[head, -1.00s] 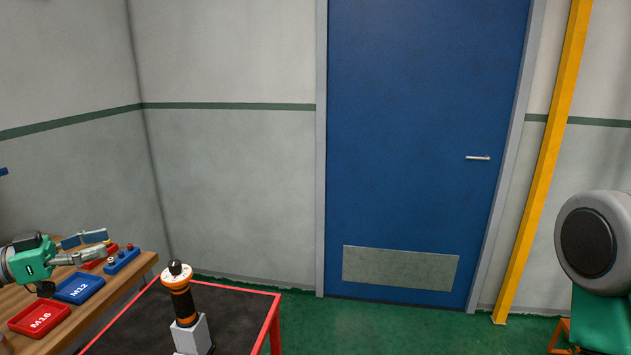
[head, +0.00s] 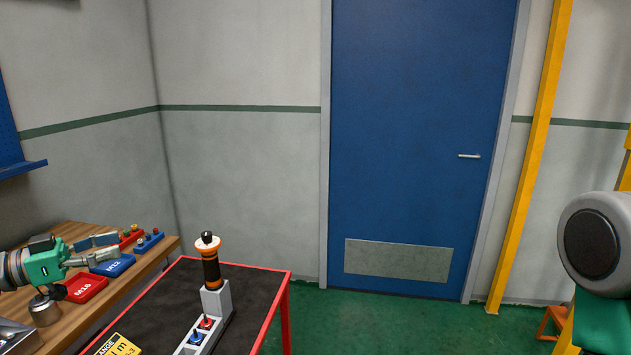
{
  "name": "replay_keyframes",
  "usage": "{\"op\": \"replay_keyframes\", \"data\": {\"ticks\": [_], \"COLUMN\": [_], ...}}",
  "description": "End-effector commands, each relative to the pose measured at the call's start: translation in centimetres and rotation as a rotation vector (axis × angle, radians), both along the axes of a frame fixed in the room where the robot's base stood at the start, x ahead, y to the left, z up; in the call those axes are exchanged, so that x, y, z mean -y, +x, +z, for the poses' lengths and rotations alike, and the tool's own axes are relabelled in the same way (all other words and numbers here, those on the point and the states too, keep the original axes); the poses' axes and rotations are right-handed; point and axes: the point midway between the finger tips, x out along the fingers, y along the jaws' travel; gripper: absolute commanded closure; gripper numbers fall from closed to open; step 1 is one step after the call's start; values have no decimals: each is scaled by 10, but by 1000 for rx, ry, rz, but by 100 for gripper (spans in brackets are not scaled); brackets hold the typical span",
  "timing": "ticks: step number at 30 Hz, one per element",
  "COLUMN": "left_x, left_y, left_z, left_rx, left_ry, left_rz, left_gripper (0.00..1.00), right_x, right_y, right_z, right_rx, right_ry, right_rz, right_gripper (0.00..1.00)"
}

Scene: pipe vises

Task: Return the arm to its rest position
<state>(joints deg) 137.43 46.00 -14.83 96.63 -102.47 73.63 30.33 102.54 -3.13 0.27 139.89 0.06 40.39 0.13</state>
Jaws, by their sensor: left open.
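My left gripper (head: 108,247) is at the left of the head view, above the wooden bench. Its two fingers are apart and nothing shows between them. It is in front of the blue M12 tray (head: 113,266) and the red M16 tray (head: 84,289) in the picture. A grey rounded part (head: 592,243) of my own right arm shows at the right edge. My right gripper is not in view.
The wooden bench (head: 52,322) has small trays and a metal weight-like object (head: 44,310). Green floor (head: 340,320) is clear before the blue door (head: 415,130).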

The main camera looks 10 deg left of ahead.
Motion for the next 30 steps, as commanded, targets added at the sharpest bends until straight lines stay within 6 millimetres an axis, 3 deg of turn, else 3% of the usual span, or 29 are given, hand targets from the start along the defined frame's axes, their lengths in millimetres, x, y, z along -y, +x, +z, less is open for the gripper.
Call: {"op": "replay_keyframes", "data": {"ticks": [7, 11, 14, 17, 20, 24, 27, 30], "left_x": [31, 52, 71, 94, 120, 148, 158, 163], "left_y": [13, 16, 14, 3, -28, -101, -162, -218], "left_z": [-30, -57, -87, -131, -190, -265, -302, -324], "left_rx": [-96, -178, -269, -400, -583, -854, -1026, -1168], "left_ry": [-21, -24, -18, 8, 66, 194, 298, 397], "left_rz": [89, 156, 217, 293, 384, 494, 553, 595], "left_gripper": [55, 55, 55, 55, 55, 55, 55, 55], "right_x": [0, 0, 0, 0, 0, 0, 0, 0], "right_y": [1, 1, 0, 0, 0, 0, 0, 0], "right_z": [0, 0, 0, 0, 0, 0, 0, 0], "right_rx": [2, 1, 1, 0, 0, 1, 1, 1], "right_ry": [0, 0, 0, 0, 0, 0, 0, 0], "right_rz": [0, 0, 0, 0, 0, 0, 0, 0], "right_gripper": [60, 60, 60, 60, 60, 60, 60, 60]}}
